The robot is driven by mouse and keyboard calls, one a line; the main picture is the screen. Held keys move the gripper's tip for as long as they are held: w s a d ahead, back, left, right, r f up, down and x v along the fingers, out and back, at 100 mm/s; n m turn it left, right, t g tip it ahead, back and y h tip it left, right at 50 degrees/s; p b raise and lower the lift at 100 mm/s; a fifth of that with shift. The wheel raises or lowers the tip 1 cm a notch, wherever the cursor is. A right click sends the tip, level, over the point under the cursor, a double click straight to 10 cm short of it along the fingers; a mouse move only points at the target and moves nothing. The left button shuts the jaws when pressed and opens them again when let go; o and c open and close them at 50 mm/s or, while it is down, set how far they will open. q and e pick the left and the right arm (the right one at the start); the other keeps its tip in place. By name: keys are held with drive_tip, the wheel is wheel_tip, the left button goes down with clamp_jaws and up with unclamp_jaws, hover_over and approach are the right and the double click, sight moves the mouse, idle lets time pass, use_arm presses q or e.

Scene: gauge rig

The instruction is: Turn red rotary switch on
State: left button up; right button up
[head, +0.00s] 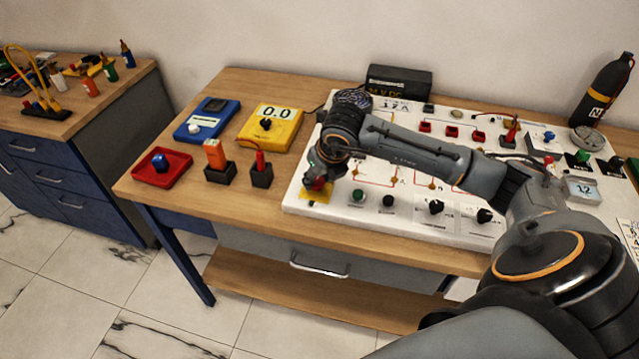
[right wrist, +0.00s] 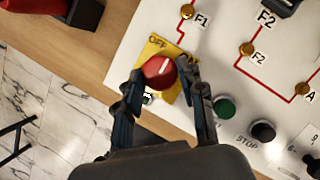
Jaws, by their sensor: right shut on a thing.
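The red rotary switch (right wrist: 158,71) is a round red knob on a yellow plate (right wrist: 158,48) at the white panel's left front corner. "OFF" is printed at the plate's upper left in the right wrist view; the lettering on the right is partly covered. A pale mark on the knob seems to point up and right. My right gripper (right wrist: 161,76) has a finger on each side of the knob and is shut on it. In the head view my right gripper (head: 319,178) reaches down over the yellow plate (head: 315,194) and mostly hides the knob. My left gripper is out of view.
Green (right wrist: 224,108) and black (right wrist: 263,131) buttons sit right of the switch on the white panel (head: 300,207). A red tool in a black holder (head: 261,175) stands left of the panel. A yellow meter (head: 270,127) and red tray (head: 160,168) are farther left.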

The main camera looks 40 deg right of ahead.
drive_tip(key=m+b, duration=0.1)
drive_tip(key=m+h+b, duration=0.1)
drive_tip(key=m, duration=0.1)
drive_tip(key=m+b, duration=0.1)
drive_tip(key=shift+w+a+f+m+g+h, duration=0.1)
drive_tip(key=shift+w+a+m+g+h, duration=0.05)
drive_tip(key=shift+a+m+g+h, duration=0.15)
drive_tip(key=shift+m+g+h+b, duration=0.6)
drive_tip(key=shift+m+b, duration=0.45)
drive_tip(key=shift+m, duration=1.15)
drive_tip(key=o, duration=1.2)
drive_tip(key=shift+c, duration=0.2)
drive_tip(key=shift+r, duration=0.2)
drive_tip(key=v, duration=1.2)
drive_tip(key=shift+a+f, duration=0.1)
